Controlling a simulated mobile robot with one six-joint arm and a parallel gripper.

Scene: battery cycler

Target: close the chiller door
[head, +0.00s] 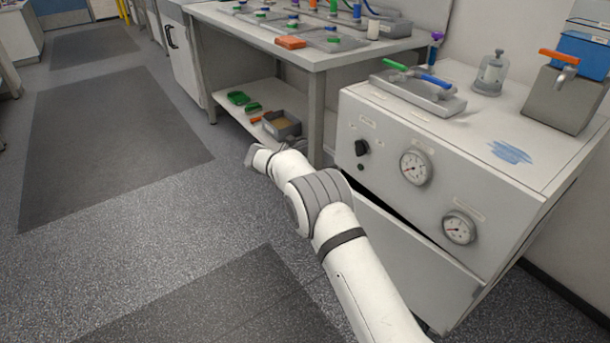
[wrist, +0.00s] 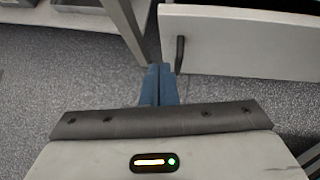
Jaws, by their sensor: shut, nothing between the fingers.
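The chiller (head: 440,150) is the white cabinet at the right of the head view, with a dark knob and two gauges on its front panel. Its white door (head: 410,265), below that panel, stands ajar with a dark gap along its top edge. My arm hides part of the door there. In the wrist view the door (wrist: 235,45) fills the upper right, with a dark upright handle (wrist: 180,53) near its left end. My gripper (wrist: 158,70) is shut and empty, its blue fingertips just left of the handle. I cannot tell whether they touch it.
A workbench (head: 318,55) with a lower shelf (head: 240,113) stands left of the chiller. The shelf holds a grey bin (head: 284,125) and green pieces. A bench leg (wrist: 127,28) rises left of my fingers. The floor (head: 150,235) at left is clear.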

